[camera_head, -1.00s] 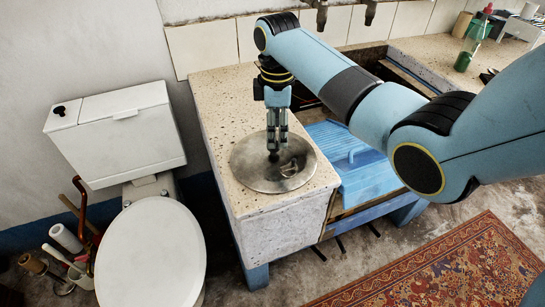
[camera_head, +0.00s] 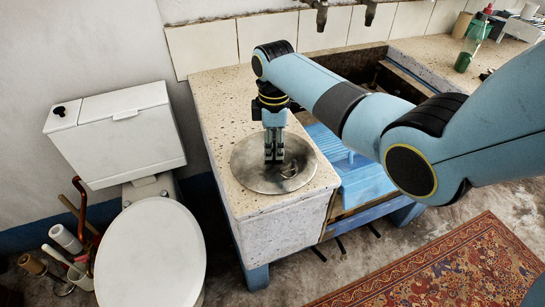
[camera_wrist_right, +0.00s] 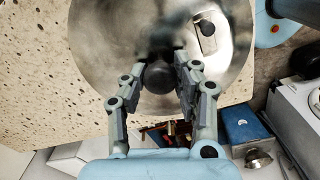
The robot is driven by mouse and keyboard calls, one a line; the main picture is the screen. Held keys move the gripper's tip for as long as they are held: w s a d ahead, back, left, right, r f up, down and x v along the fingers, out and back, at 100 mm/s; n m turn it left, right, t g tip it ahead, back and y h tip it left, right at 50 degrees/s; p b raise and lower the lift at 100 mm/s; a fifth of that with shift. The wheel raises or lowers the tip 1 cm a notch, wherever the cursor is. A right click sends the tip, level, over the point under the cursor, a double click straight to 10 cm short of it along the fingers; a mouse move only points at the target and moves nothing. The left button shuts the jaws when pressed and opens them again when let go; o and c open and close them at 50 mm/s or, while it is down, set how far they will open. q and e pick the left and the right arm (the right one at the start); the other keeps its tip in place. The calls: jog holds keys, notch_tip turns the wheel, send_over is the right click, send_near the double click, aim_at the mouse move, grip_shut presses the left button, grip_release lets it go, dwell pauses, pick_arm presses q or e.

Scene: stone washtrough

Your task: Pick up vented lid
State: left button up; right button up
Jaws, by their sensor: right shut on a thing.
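The vented lid (camera_head: 262,178) is a round, shiny metal disc lying on the speckled stone counter in the head view. It also fills the top of the right wrist view (camera_wrist_right: 100,35), where its dark knob (camera_wrist_right: 158,77) sits between the fingers. My right gripper (camera_head: 274,158) points down over the lid's middle and is shut on the knob; the fingers hide the knob in the head view. I cannot tell any gap under the lid. My left gripper is not in view.
The stone counter (camera_head: 215,105) has free room behind the lid. A blue ribbed board (camera_head: 365,182) lies right of the lid, lower than the counter top. Taps (camera_head: 321,18) hang over the trough behind. A white toilet (camera_head: 150,250) stands at the left. A green bottle (camera_head: 464,60) is far right.

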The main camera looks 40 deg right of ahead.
grip_shut()
jog(key=r, duration=0.4)
jog(key=shift+s+r, duration=0.25)
jog(key=s+r, duration=0.3)
jog(key=s, duration=0.2)
jog(key=s+a+r+p, duration=0.1)
jog(key=s+r, duration=0.2)
jog(key=s, duration=0.3)
jog(key=shift+a+r, duration=0.15)
jog(key=shift+r, duration=0.15)
